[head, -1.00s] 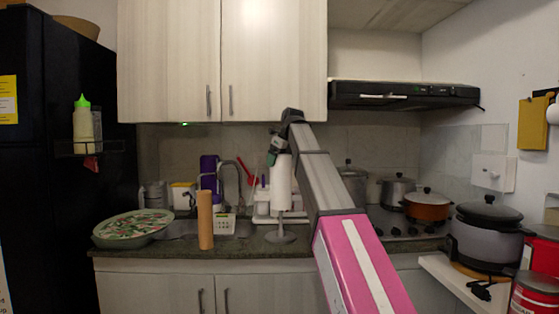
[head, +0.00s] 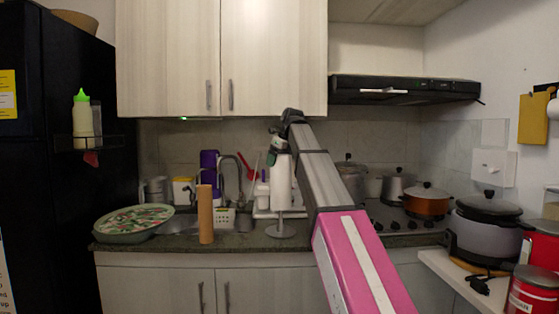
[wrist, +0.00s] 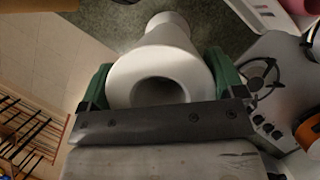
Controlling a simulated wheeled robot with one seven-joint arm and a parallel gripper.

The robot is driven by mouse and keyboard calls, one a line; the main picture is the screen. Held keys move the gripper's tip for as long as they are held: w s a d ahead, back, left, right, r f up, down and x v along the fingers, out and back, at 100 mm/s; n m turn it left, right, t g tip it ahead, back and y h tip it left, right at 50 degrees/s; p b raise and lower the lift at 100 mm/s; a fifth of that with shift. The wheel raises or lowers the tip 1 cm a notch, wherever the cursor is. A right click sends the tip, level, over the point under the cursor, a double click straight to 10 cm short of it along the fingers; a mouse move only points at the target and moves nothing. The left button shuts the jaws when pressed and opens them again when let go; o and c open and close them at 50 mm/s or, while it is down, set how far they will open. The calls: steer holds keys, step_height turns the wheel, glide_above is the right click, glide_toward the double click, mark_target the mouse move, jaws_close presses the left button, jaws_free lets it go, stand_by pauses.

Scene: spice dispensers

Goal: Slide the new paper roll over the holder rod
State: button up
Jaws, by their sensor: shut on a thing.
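The white paper roll (head: 281,183) hangs upright from my gripper (head: 280,152) above the counter. In the wrist view the roll (wrist: 180,62) sits between the green fingers of my gripper (wrist: 160,82), with its round hollow core facing the camera. The core is dark and I see no rod tip in it. The grey holder base (head: 281,231) stands on the counter directly below the roll in the head view. A short length of rod shows between roll and base. The roll hides the rest, so I cannot tell whether it is around the rod.
A brown cardboard tube (head: 205,215) stands upright at the counter's front, left of the holder. A patterned tray (head: 130,222) lies at the left end. The sink and a white rack (head: 262,200) are behind. Pots and the stove (head: 385,217) are right.

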mark_target(279, 176)
steer(key=shift+f, duration=3.2)
steer(key=o, duration=1)
steer(key=shift+c, duration=0.2)
steer(key=v, duration=1)
steer(key=shift+r, duration=0.15)
steer(key=shift+s+d+r, duration=0.1)
steer(key=shift+d+r, duration=0.05)
steer(key=shift+r, duration=0.1)
steer(key=shift+s, duration=0.15)
